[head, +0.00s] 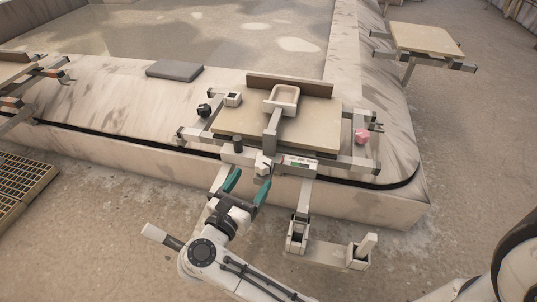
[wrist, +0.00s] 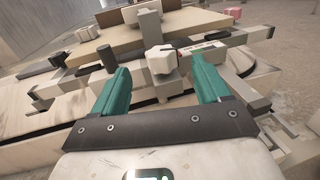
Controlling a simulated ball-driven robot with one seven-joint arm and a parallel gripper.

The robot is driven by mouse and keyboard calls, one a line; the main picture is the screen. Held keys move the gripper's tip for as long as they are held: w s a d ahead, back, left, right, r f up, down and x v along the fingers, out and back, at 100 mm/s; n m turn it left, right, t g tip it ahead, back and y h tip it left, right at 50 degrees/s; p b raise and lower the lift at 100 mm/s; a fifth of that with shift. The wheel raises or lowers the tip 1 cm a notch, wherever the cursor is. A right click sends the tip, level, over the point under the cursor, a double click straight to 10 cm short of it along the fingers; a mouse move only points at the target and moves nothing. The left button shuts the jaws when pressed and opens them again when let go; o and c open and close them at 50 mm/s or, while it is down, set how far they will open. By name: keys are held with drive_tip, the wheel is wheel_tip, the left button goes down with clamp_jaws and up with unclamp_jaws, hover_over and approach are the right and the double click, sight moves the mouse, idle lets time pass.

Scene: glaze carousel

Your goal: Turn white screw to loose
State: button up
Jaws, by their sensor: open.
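The white screw (head: 263,163) is a faceted white knob on the near side of the carousel fixture. It also shows in the wrist view (wrist: 160,59), just beyond and between my fingertips. My gripper (head: 249,183) has teal fingers and is open. In the wrist view my gripper (wrist: 159,80) has its fingers spread to either side of the knob's line, with nothing between them. Whether a fingertip touches the knob cannot be told. Any position mark on the knob is too small to read.
A dark cylinder (head: 238,144) stands left of the screw, and a small panel (head: 298,164) sits to its right. A black knob (head: 204,110) and a pink knob (head: 362,136) flank the board (head: 230,122). A bracket with a white lever (head: 368,245) stands at lower right.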

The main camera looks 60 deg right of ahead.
sight(263, 157)
drive_tip(key=d, duration=0.3)
drive_tip(key=w+d+b, duration=0.1)
drive_tip(key=d, duration=0.5)
drive_tip(key=shift+w+d+b, duration=0.1)
drive_tip(key=shift+w+b, duration=0.05)
drive_tip(key=shift+b, duration=0.15)
drive_tip(key=c, duration=1)
drive_tip(key=shift+o, duration=0.2)
drive_tip(key=n+t+p, duration=0.1)
drive_tip(key=n+t+y+p, duration=0.1)
drive_tip(key=t+p, duration=0.1)
drive_tip(key=n+t+p, duration=0.1)
drive_tip(key=t, duration=0.1)
drive_tip(key=shift+w+r, duration=0.2)
drive_tip(key=shift+r, duration=0.05)
drive_tip(key=shift+w+a+f+n+t+y+p, duration=0.1)
drive_tip(key=shift+n+t+y+p, duration=0.3)
drive_tip(key=shift+n+t+p, duration=0.1)
drive_tip(key=shift+w+a+f+n+t+y+p, duration=0.1)
drive_tip(key=shift+n+t+y+p, duration=0.3)
drive_tip(key=shift+t, duration=0.1)
drive_tip(key=o, duration=1)
drive_tip(key=shift+c, duration=0.2)
